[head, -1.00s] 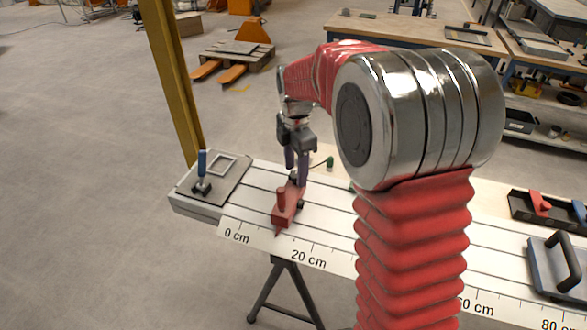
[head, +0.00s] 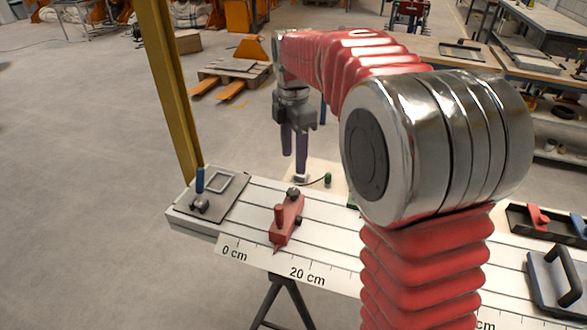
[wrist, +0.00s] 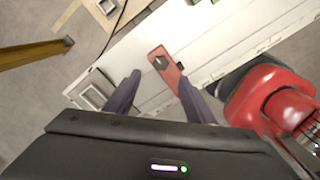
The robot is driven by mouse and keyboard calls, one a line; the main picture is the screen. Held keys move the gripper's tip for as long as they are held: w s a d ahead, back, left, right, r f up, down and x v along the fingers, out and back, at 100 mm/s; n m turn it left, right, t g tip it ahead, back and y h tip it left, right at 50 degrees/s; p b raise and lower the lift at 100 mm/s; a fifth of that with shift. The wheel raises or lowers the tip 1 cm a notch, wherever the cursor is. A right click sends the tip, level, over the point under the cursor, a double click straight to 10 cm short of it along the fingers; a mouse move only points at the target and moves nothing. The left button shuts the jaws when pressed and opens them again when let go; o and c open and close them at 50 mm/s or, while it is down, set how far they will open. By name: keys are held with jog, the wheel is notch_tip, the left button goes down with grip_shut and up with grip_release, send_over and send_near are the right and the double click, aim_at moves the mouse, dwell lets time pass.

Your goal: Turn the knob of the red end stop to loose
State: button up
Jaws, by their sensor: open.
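The red end stop (head: 287,225) lies across the white slotted bed near the 0–20 cm end of the scale. It carries a dark knob (head: 293,193) at its far end, a red upright post nearer the front and a small dark part at its right side. In the wrist view the end stop (wrist: 171,72) shows beyond my fingers, with the dark knob (wrist: 160,62) on it. My gripper (head: 294,163) hangs above the knob with its fingers pointing down, open and empty, apart from the end stop. The knob's setting cannot be read.
A blue-handled clamp (head: 200,182) stands on the plate at the bed's left end. A yellow post (head: 170,90) rises behind it. A small green object (head: 327,180) lies behind the bed. A dark tray (head: 515,217) and a black-handled block (head: 560,280) are at the right.

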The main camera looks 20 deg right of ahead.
jog(key=shift+r, duration=1.45)
jog(key=s+f+m+t, duration=0.3)
jog(key=s+m+t, duration=0.2)
jog(key=s+m, duration=1.5)
jog(key=shift+s+a+f+t, duration=0.15)
jog(key=shift+s+a+t, duration=0.15)
jog(key=shift+s, duration=3)
